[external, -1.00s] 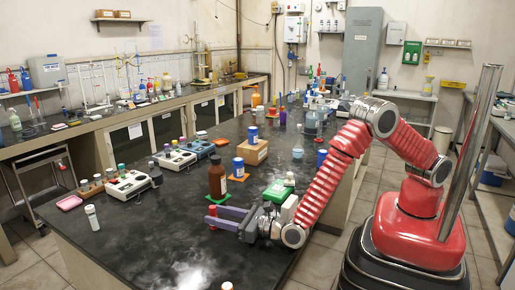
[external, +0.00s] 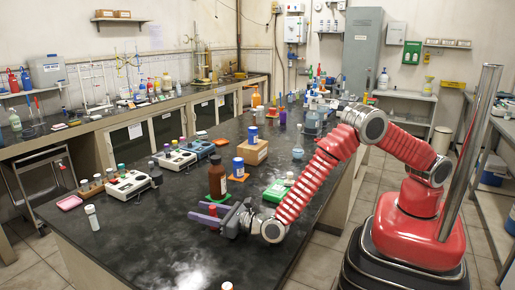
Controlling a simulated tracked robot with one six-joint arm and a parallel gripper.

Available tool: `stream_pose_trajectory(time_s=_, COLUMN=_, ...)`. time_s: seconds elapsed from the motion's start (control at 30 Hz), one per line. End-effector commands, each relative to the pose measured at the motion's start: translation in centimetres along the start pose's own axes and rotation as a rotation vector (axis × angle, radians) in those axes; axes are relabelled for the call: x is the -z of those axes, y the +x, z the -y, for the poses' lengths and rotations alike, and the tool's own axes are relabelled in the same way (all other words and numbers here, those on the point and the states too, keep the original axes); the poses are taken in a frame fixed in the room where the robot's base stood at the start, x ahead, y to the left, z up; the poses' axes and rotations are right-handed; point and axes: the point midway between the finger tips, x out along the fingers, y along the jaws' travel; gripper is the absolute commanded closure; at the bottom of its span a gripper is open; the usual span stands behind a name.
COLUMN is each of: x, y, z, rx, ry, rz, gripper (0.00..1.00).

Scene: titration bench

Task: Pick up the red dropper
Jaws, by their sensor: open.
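A small red item (external: 212,211), which looks like the top of the red dropper, shows at the near side of the black bench. Most of its body is hidden behind my gripper's fingers. My gripper (external: 200,211) is open, low over the bench and pointing left, with two purple fingers. The red item appears between the fingers in this view. I cannot tell whether either finger touches it.
A brown bottle (external: 217,182) stands just behind my gripper on a green mat. A white-capped vial (external: 92,217) stands at left. The front of the bench is mostly clear.

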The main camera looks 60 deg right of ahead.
Motion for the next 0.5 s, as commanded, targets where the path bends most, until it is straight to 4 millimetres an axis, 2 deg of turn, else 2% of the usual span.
stream_pose_trajectory(time_s=0.5, x=-0.01, y=0.03, z=-0.01, rx=0.000, ry=0.000, rz=0.000, gripper=0.58)
